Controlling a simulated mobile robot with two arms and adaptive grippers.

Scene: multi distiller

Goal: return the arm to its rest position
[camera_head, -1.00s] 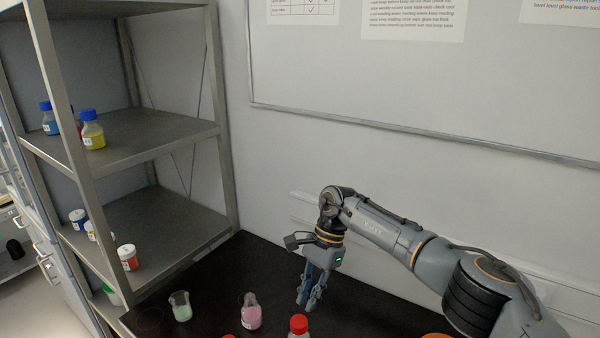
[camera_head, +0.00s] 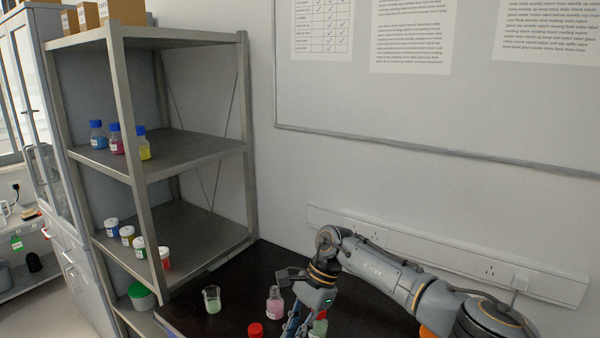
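My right arm (camera_head: 385,272) comes in from the right, above the dark bench. Its gripper (camera_head: 294,326) points down near the bottom edge, with the fingertips partly cut off. I cannot tell whether the fingers are open or shut, and I see nothing clearly held. A red-capped bottle (camera_head: 319,326) is just right of the fingers, partly covered by the gripper. A flask with pink liquid (camera_head: 275,303) stands just left of it. My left gripper is not in view.
A beaker with pale green liquid (camera_head: 212,300) and another red cap (camera_head: 255,330) are on the bench (camera_head: 240,275). A metal shelf (camera_head: 195,150) with several small bottles and jars stands at the left. The wall with a socket strip (camera_head: 450,255) is behind my arm.

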